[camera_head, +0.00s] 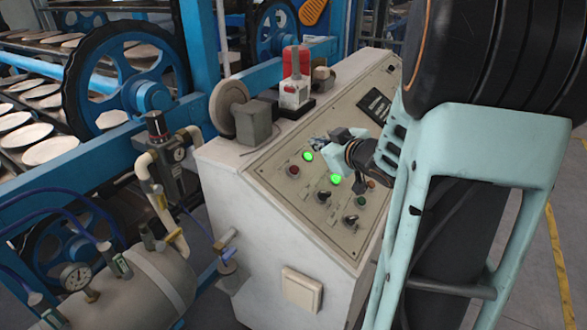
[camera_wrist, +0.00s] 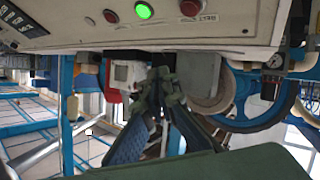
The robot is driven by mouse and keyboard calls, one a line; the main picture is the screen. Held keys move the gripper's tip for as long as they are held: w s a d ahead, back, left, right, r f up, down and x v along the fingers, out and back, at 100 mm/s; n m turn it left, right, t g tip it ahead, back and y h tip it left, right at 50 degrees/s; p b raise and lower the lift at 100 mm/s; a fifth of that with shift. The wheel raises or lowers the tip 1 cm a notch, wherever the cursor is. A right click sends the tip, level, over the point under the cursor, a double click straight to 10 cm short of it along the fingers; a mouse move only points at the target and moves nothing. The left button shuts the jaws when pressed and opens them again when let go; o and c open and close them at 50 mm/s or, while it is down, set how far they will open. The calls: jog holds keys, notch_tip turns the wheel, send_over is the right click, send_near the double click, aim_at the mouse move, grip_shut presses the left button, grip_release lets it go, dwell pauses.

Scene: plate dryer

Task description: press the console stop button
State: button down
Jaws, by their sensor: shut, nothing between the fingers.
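The console (camera_head: 225,165) is a pale cabinet with a sloped panel of buttons, knobs and lit green lamps. A dark red button (camera_head: 293,170) sits at the panel's left, near a lit green one (camera_head: 308,156). In the wrist view, a red button (camera_wrist: 190,7) with a small label is at the top edge, right of a lit green button (camera_wrist: 144,10); another red button (camera_wrist: 111,16) is on the left. I cannot read which is stop. My gripper (camera_head: 328,139) is over the upper panel, apart from the red button, and hides part of the panel. Its closed fingers (camera_wrist: 160,78) show in the wrist view.
A red beacon (camera_head: 296,62) and a round grey disc (camera_head: 229,107) stand on the console's back ledge. A tank with a gauge (camera_head: 76,277) and hoses is at lower left. Blue wheels (camera_head: 130,80) and plate racks fill the back left.

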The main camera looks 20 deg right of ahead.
aim_at(294, 170)
jog(key=w+f+b, duration=0.1)
jog(key=f+b, duration=0.1)
jog(key=w+a+f+b, duration=0.1)
jog(key=f+b, duration=0.1)
jog(key=b, duration=0.1)
jog(key=a+f+b, duration=0.1)
jog(key=f+b, duration=0.1)
jog(key=shift+w+a+f+b, duration=0.1)
jog(key=shift+w+f+b, duration=0.15)
jog(key=shift+w+b, duration=0.15)
jog(key=shift+w+a+f+b, duration=0.25)
jog(key=shift+w+f+b, duration=0.1)
jog(key=shift+f+b, duration=0.25)
dwell(0.9)
jog(key=shift+w+a+f, duration=0.1)
jog(key=shift+w+f, duration=0.1)
jog(key=shift+f, duration=0.15)
jog(key=shift+w+a+f+b, duration=0.2)
jog(key=shift+f+b, duration=0.2)
jog(key=shift+b, duration=0.25)
dwell(0.4)
jog(key=shift+s, duration=0.1)
jog(key=shift+s+d+r+p, duration=0.15)
jog(key=shift+r+p, duration=0.25)
jog(key=shift+p, duration=0.1)
jog(key=shift+s+d+r+p, duration=0.15)
jog(key=shift+r+p, duration=0.2)
jog(key=shift+p, duration=0.15)
jog(key=shift+r, duration=0.1)
